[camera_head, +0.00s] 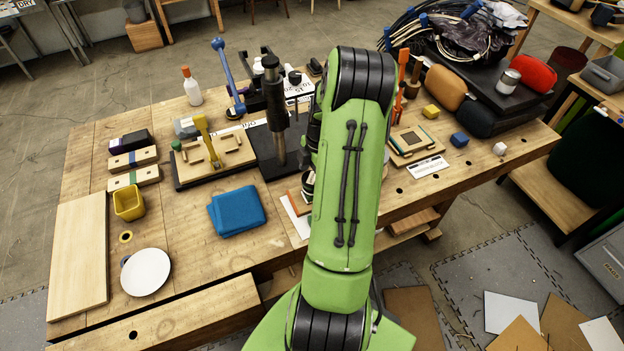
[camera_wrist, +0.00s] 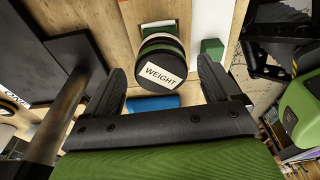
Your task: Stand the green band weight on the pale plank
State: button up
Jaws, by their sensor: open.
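The green band weight (camera_wrist: 160,60) is a black cylinder with a white "WEIGHT" label and a dark green band, seen in the wrist view. My gripper (camera_wrist: 163,78) is open, with its fingers to either side of the weight's labelled end; I cannot tell if they touch it. In the head view my green arm covers the gripper, and black round pieces (camera_head: 308,179) show at the arm's left edge. The pale plank (camera_head: 80,256) lies flat and bare at the bench's left end.
A white plate (camera_head: 146,272), a yellow cup (camera_head: 129,203) and a blue folded cloth (camera_head: 237,211) lie between the plank and my arm. A black stand with an upright post (camera_head: 277,120) rises behind the cloth. A clamp board (camera_head: 213,158) stands left of it.

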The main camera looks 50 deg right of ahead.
jog(key=shift+r, duration=0.15)
jog(key=c, duration=1.6)
